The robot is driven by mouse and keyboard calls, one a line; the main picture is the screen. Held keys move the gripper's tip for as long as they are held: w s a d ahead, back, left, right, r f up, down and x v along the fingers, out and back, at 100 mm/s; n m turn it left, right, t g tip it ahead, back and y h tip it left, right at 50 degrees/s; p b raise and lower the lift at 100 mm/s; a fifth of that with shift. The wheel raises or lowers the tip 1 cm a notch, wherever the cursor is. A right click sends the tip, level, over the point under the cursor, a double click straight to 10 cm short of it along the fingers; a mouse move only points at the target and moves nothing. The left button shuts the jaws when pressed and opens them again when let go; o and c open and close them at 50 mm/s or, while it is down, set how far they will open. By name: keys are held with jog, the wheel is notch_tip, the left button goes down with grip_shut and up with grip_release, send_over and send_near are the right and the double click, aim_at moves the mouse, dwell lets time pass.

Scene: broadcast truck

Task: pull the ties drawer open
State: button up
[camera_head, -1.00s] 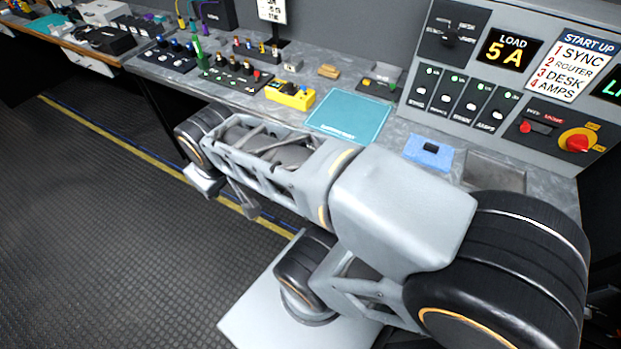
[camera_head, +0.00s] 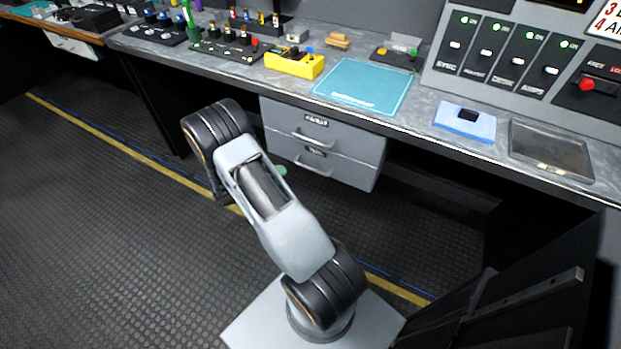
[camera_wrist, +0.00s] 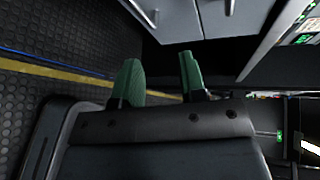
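A grey drawer unit with two drawers hangs under the desk in the head view. The upper drawer (camera_head: 318,132) and the lower drawer (camera_head: 322,165) each have a bar handle and a small label; the labels are too small to read surely, so I cannot tell which is the ties drawer. Both drawers look shut. In the wrist view, pale drawer fronts (camera_wrist: 180,22) with handles show at the top, beyond the fingertips. My gripper (camera_wrist: 160,78) has two green fingers standing apart with nothing between them. In the head view my arm hides most of it; a bit of green shows left of the lower drawer.
The grey desk (camera_head: 415,120) overhangs the drawers and carries a teal mat (camera_head: 365,85), a yellow box (camera_head: 294,63), a blue block (camera_head: 464,121) and a metal tray (camera_head: 550,150). The ribbed floor (camera_head: 90,220) in front is clear.

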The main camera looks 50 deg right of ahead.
aim_at(311, 168)
jog(key=d+f+n+b, duration=0.1)
jog(key=d+f, duration=0.1)
jog(key=d, duration=0.2)
jog(key=s+d+f+n, duration=0.1)
jog(key=d+f, duration=0.2)
jog(key=d, duration=0.2)
jog(key=d+f+n+t+h+b, duration=0.1)
jog(key=d+f, duration=0.1)
jog(key=d, duration=0.3)
jog(key=shift+s+d+f+n+b, duration=0.15)
jog(key=shift+s+f+n+b, duration=0.15)
jog(key=shift+s+f+n, duration=0.1)
jog(key=shift+c, duration=0.3)
grip_shut()
